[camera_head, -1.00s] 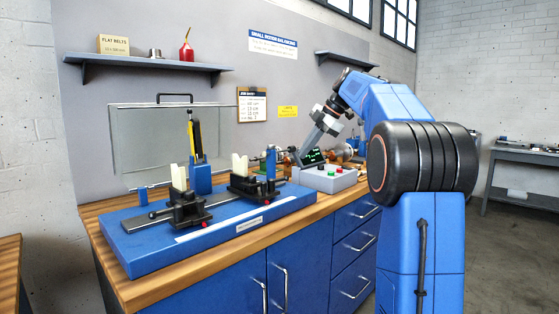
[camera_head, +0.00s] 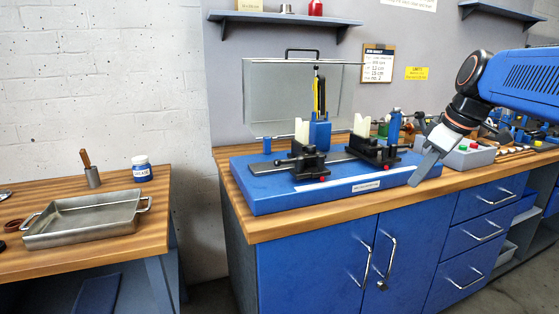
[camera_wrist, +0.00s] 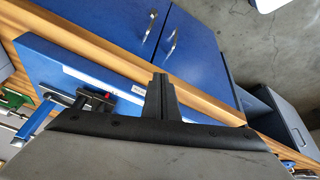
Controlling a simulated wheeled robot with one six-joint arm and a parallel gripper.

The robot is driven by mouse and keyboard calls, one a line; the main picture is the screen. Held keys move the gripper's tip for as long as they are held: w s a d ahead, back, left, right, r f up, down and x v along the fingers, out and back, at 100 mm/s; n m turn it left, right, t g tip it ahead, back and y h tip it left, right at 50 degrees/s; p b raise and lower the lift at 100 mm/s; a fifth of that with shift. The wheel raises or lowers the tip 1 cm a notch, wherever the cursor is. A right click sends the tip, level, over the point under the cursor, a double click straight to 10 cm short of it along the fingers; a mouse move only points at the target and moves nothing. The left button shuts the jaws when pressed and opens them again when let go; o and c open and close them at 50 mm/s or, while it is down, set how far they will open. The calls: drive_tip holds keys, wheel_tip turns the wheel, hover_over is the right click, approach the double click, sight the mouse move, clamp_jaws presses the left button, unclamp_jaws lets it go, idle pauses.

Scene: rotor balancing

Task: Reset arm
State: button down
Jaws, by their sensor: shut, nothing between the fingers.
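My gripper (camera_head: 422,177) hangs from my blue arm at the right of the head view, in front of the right end of the blue balancing stand. In the wrist view my gripper (camera_wrist: 160,82) shows its dark fingers together with nothing between them. The blue balancing stand (camera_head: 262,202) lies on the wooden workbench (camera_head: 262,229), with two black supports carrying pale uprights. In the wrist view the stand (camera_wrist: 62,60) lies to the left of the fingers. I see no rotor on the supports.
A grey control box (camera_head: 472,156) with coloured buttons stands behind my gripper. Floor shows between the two benches.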

drive_tip(key=s+a+f+m+h, duration=0.2)
drive_tip(key=s+f+m, duration=0.6)
drive_tip(key=s+f, duration=1.4)
drive_tip(key=shift+s+a+m+t, duration=0.15)
drive_tip(key=shift+a+m+t, duration=0.15)
drive_tip(key=shift+a, duration=0.85)
